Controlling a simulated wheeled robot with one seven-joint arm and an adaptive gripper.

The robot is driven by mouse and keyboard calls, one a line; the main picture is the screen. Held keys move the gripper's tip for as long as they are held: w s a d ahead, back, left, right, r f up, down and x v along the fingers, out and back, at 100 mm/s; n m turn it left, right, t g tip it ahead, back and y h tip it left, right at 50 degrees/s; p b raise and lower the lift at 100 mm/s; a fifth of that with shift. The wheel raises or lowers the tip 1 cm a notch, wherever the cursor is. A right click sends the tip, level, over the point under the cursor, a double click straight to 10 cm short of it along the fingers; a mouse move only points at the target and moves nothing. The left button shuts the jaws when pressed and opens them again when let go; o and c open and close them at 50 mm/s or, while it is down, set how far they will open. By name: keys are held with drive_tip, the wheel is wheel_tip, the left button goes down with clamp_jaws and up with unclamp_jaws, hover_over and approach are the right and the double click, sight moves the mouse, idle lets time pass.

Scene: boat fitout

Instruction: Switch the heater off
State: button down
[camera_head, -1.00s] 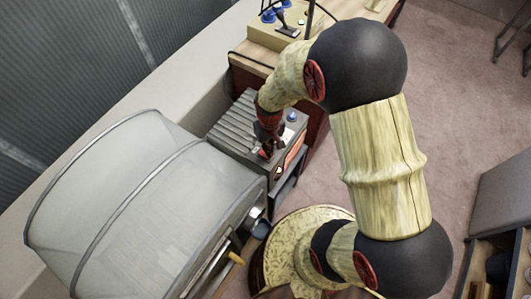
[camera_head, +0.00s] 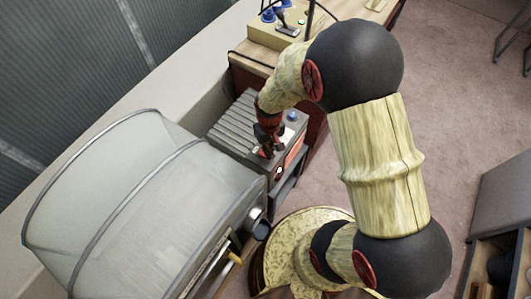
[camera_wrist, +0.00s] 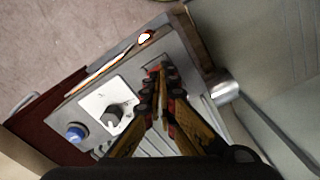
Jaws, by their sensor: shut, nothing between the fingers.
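The heater (camera_head: 232,122) is a dark grey box with a ribbed top, left of the centre in the head view. In the wrist view its top panel carries a white plate with a dark knob (camera_wrist: 113,115), a blue button (camera_wrist: 76,133) and a bright orange-white lit spot (camera_wrist: 145,37) near the edge. My gripper (camera_wrist: 161,88) is shut and empty, pointing down over the panel beside the white plate. A small slot or switch (camera_wrist: 154,65) shows just past the fingertips. I cannot tell whether the fingertips touch the panel. In the head view my gripper (camera_head: 267,150) partly hides the panel.
A large pale translucent hooded unit (camera_head: 125,205) stands close on the near left, with a dark knob and a yellow-tipped handle (camera_head: 235,258). A wooden counter (camera_head: 250,62) with another control box lies behind the heater. Open carpet (camera_head: 450,110) is at right.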

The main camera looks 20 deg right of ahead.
drive_tip(key=shift+f, duration=0.35)
drive_tip(key=shift+r+p, duration=2.6)
drive_tip(key=shift+r, duration=1)
drive_tip(key=s+r+t+b, duration=0.1)
drive_tip(key=s+r, duration=0.3)
drive_tip(key=r, duration=0.6)
drive_tip(key=s+r+t+b, duration=0.1)
drive_tip(key=s+r, duration=0.4)
drive_tip(key=r, duration=0.5)
drive_tip(key=s+r+m+t+b, duration=0.1)
drive_tip(key=s+r, duration=0.4)
drive_tip(key=r, duration=0.5)
drive_tip(key=t+b, duration=0.1)
drive_tip(key=t, duration=0.1)
drive_tip(key=shift+t, duration=0.3)
